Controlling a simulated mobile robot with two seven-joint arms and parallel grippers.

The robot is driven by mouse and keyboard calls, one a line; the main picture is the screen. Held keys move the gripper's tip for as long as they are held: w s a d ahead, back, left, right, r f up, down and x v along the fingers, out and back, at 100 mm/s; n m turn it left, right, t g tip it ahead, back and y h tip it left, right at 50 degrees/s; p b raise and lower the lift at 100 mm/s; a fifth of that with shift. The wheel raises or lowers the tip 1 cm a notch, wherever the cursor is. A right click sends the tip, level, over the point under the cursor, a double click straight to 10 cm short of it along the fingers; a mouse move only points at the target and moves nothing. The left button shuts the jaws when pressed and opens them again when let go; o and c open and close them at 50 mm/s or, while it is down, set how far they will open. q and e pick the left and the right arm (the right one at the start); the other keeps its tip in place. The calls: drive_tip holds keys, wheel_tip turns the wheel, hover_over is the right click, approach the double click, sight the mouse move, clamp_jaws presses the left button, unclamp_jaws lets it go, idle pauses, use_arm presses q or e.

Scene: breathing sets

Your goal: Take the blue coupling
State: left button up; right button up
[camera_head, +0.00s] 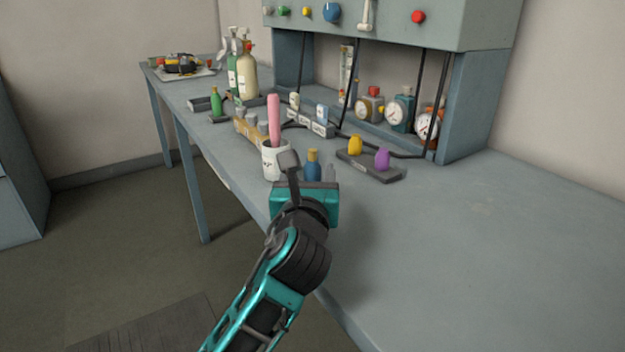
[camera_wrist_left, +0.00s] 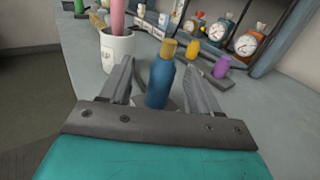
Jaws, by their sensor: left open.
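The blue coupling (camera_head: 312,166) is a small blue bottle-shaped piece with a tan-orange top, standing upright on the bench (camera_head: 450,250). In the left wrist view the coupling (camera_wrist_left: 161,78) stands between the two open fingers, with a gap on each side. My left gripper (camera_head: 311,172) is open and low over the bench. Its palm hides the coupling's base in the head view. My right gripper is not in view.
A white cup (camera_head: 272,160) with a pink-handled tool stands just left of the left gripper. A dark tray (camera_head: 372,168) with yellow and purple pieces lies to the right. Gauges (camera_head: 398,112) stand behind. The bench's right front is clear.

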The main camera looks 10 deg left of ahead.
sight(313, 160)
use_arm(q)
drive_tip(key=w+b, duration=0.1)
drive_tip(key=w, duration=0.3)
drive_tip(key=shift+w+a+r+b, duration=0.1)
drive_tip(key=shift+w+b, duration=0.2)
drive_tip(key=shift+b, duration=0.05)
drive_tip(key=shift+w, duration=0.35)
drive_tip(key=shift+r, duration=0.1)
drive_tip(key=c, duration=1.1)
